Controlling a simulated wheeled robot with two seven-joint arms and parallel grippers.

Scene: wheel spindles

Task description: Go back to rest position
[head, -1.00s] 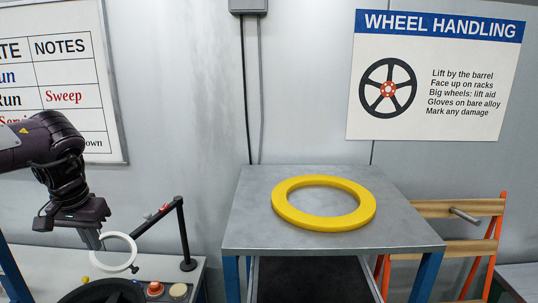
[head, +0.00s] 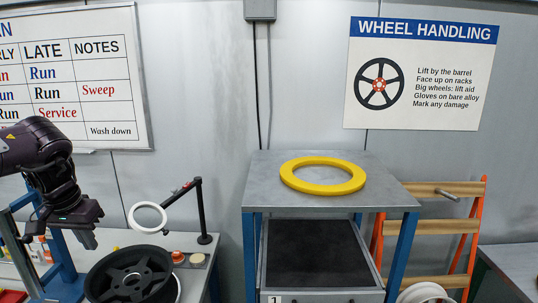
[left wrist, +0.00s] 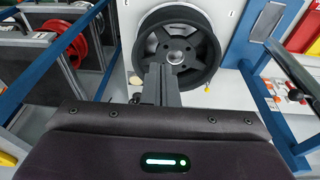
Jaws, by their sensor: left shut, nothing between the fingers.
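My left gripper (head: 88,241) hangs at the left of the head view, shut and empty. It is above and to the left of a black spoked wheel (head: 130,276) on the bench. In the left wrist view the shut fingers (left wrist: 160,85) point toward the same wheel (left wrist: 187,50); whether there is a gap between them and the wheel is hard to judge there. My right gripper is not in view.
A grey stand (head: 230,190) with blue legs carries a yellow ring (head: 323,184). A black jointed arm with a white ring (head: 147,232) stands on the bench behind the wheel. An orange and wood rack (head: 430,227) is at the right, with a pale wheel (head: 425,293) low beside it.

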